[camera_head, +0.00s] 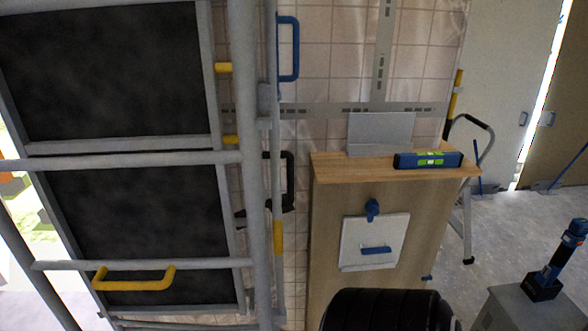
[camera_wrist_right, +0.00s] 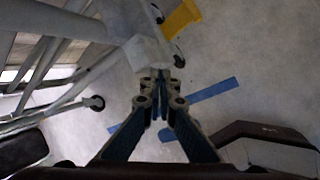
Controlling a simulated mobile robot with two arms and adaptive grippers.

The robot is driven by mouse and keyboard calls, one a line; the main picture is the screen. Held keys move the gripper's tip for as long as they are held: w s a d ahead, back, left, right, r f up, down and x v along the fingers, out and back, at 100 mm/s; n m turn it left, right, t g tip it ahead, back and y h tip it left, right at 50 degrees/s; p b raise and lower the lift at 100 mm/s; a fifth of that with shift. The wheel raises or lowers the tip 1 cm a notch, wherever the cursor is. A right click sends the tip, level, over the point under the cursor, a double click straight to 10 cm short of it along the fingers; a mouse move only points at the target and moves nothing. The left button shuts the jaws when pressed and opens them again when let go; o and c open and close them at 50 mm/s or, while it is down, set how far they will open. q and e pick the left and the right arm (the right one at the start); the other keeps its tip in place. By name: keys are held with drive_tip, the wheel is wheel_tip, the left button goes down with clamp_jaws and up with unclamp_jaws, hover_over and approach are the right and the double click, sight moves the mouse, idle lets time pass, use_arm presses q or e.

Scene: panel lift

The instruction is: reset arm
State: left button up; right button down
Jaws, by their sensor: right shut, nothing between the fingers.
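My right gripper (camera_wrist_right: 160,88) shows in the right wrist view, pointing down over the grey floor. Its two blue fingers meet at the tips, and nothing is between them. In the head view I cannot make out either gripper. A dark rounded part, probably mine, fills the bottom middle of that view.
A grey metal frame (camera_head: 250,130) with dark panels (camera_head: 110,75) and a yellow handle (camera_head: 135,285) stands at left. A wooden cabinet (camera_head: 330,215) carries a blue spirit level (camera_head: 428,160). A blue tool (camera_head: 560,260) stands at right.

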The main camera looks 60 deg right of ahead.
drive_tip(key=shift+s+a+r, duration=0.15)
drive_tip(key=shift+s+r, duration=0.5)
drive_tip(key=shift+r, duration=0.05)
use_arm(q)
drive_tip(key=shift+w, duration=0.1)
drive_tip(key=shift+w+d, duration=0.4)
drive_tip(key=shift+w, duration=0.1)
use_arm(e)
drive_tip(key=s+a+f+m+g+y, duration=0.1)
drive_tip(key=s+a+f+m+g, duration=0.1)
drive_tip(key=s+a+f+m, duration=0.5)
drive_tip(key=s+a+f+m+g+y, duration=0.1)
drive_tip(key=s+a+f+m+y, duration=0.1)
drive_tip(key=s+a+f+m, duration=0.5)
drive_tip(key=s+a+f, duration=0.1)
drive_tip(key=a, duration=0.5)
drive_tip(key=shift+s+a+m+g, duration=0.15)
drive_tip(key=shift+s+m+g, duration=0.15)
drive_tip(key=shift+g, duration=0.1)
use_arm(q)
drive_tip(key=shift+w, duration=0.1)
